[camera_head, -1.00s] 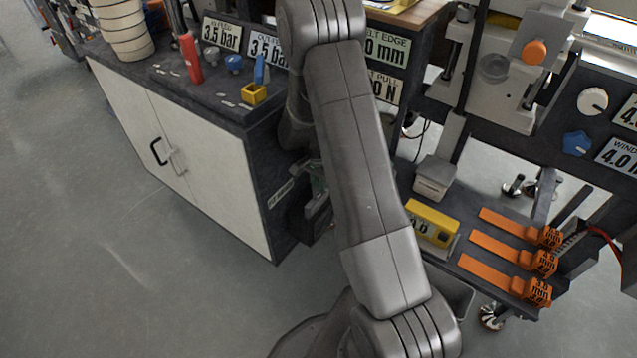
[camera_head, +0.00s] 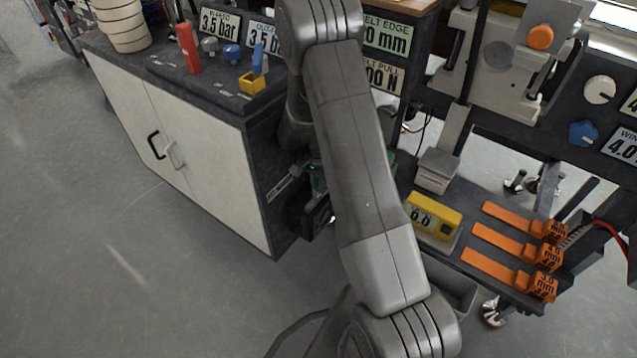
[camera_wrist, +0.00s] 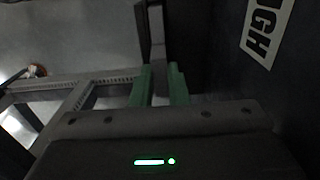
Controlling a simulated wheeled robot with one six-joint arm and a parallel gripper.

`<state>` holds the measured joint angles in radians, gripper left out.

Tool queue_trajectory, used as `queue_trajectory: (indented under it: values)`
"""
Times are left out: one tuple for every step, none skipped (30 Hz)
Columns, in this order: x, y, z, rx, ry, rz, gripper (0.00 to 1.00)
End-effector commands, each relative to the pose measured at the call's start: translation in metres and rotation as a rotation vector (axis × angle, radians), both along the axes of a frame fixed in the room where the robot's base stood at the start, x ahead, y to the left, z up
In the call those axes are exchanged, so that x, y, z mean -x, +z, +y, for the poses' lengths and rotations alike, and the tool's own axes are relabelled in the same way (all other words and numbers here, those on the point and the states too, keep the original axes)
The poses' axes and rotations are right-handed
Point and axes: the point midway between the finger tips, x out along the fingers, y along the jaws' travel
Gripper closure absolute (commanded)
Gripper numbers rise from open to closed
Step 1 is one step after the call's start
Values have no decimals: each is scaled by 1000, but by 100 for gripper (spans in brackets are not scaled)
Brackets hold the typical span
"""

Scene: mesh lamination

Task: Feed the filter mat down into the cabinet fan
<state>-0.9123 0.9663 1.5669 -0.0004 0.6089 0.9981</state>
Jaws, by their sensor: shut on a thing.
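In the wrist view the two green fingers of my gripper (camera_wrist: 160,86) are closed on a thin dark-grey piece (camera_wrist: 157,38) seen almost edge-on. It is probably the filter mat, and its far end runs towards the top of the picture. In the head view my grey arm covers most of the gripper, and only small green bits show beside it. A dark boxy shape (camera_head: 316,212) stands at the cabinet's dark end face; I cannot tell whether it is the cabinet fan or part of my gripper. The fan's opening cannot be made out.
The cabinet (camera_head: 200,160) with white doors stands left of my arm. In the wrist view a dark wall with a white label (camera_wrist: 266,27) is close on the right, and a grey metal frame (camera_wrist: 80,92) lies left. Orange gauges (camera_head: 505,245) and a yellow box (camera_head: 434,214) sit right.

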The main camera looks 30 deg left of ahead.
Motion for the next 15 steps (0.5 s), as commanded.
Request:
queue_trajectory:
  values:
    - [0, -1, 1, 0, 2, 0, 100]
    - [0, -1, 1, 0, 2, 0, 100]
    - [0, -1, 1, 0, 2, 0, 100]
    - [0, -1, 1, 0, 2, 0, 100]
    - [0, -1, 1, -1, 2, 0, 100]
    - [0, -1, 1, -1, 2, 0, 100]
    - [0, -1, 1, -1, 2, -1, 82]
    - [0, -1, 1, -1, 2, -1, 76]
    - [0, -1, 1, -1, 2, -1, 68]
    - [0, -1, 1, -1, 2, -1, 63]
    - [0, -1, 1, -1, 2, -1, 61]
    - [0, -1, 1, -1, 2, -1, 61]
    - [0, -1, 2, -1, 2, -1, 61]
    - [0, 0, 2, -1, 2, -1, 61]
    - [0, 0, 2, -1, 2, -1, 61]
